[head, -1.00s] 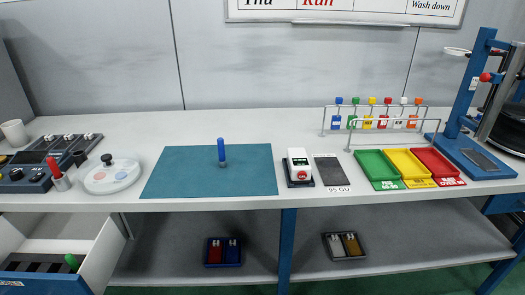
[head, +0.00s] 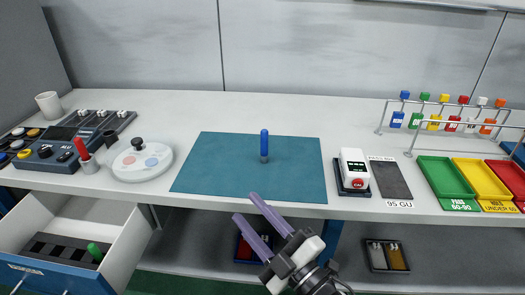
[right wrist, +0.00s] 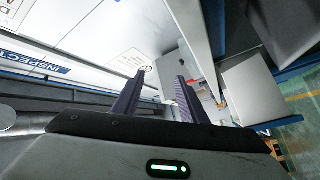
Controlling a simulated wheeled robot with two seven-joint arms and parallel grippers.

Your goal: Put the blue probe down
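The blue probe (head: 264,144) stands upright on the teal mat (head: 205,178), a little right of the mat's middle, with its grey end down. My right gripper (head: 243,207) is open and empty in front of the bench's front edge, below and apart from the probe. Its two purple fingers are spread, and they also show spread with nothing between them in the right wrist view (right wrist: 160,90). The probe and mat do not show in the right wrist view. My left gripper is not in view.
A white-and-black device (head: 354,172) and a dark grey pad (head: 390,180) lie right of the mat. A round white dish (head: 142,160) and a red-handled tool (head: 83,152) stand left. A wire rack (head: 440,120) holds coloured tags. An open drawer (head: 125,237) juts out at lower left.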

